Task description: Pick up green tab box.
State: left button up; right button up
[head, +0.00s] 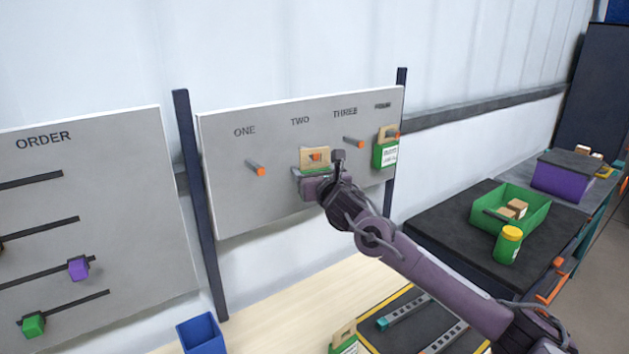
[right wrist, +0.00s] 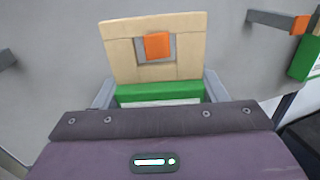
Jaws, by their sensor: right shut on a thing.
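A green tab box with a wooden tab (head: 313,157) is at the peg under the word TWO on the grey board (head: 228,206). In the right wrist view the box (right wrist: 160,90) shows its wooden tab, with the orange peg tip (right wrist: 158,45) in the tab's hole. My right gripper (head: 312,171) is shut on the green body, one finger on each side; its palm hides the lower part. A second green tab box (head: 386,153) hangs at the peg under FOUR. Another green box with a wooden tab (head: 344,340) is at the bottom edge, partly cut off.
Orange-tipped pegs ONE (head: 255,168) and THREE (head: 353,142) are empty. The ORDER board (head: 130,140) carries coloured cubes on the left. A blue bin (head: 201,334) stands below. A green crate (head: 540,217), a yellow-lidded green jar (head: 508,245) and a purple box (head: 565,180) are right.

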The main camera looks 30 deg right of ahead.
jog(key=shift+r, duration=0.1)
jog(key=shift+r+b, duration=0.4)
jog(key=shift+b, duration=0.1)
jog(key=shift+s+r+b, duration=0.15)
jog(key=shift+s+b, duration=0.1)
jog(key=shift+b, duration=0.1)
jog(key=shift+s+a+r+b, duration=0.1)
jog(key=shift+s+a+b, duration=0.25)
jog(key=shift+s+b, duration=1.7)
jog(key=shift+s+a+b, duration=0.35)
jog(key=shift+s+a, duration=0.05)
jog(key=shift+s, duration=3.3)
jog(key=shift+s+a+r+b, duration=0.1)
jog(key=shift+s+a+b, duration=0.25)
jog(key=shift+s+b, duration=1.7)
jog(key=shift+s+p, duration=0.85)
jog(key=shift+s, duration=0.05)
jog(key=shift+w+a, duration=0.1)
jog(key=shift+a, duration=0.05)
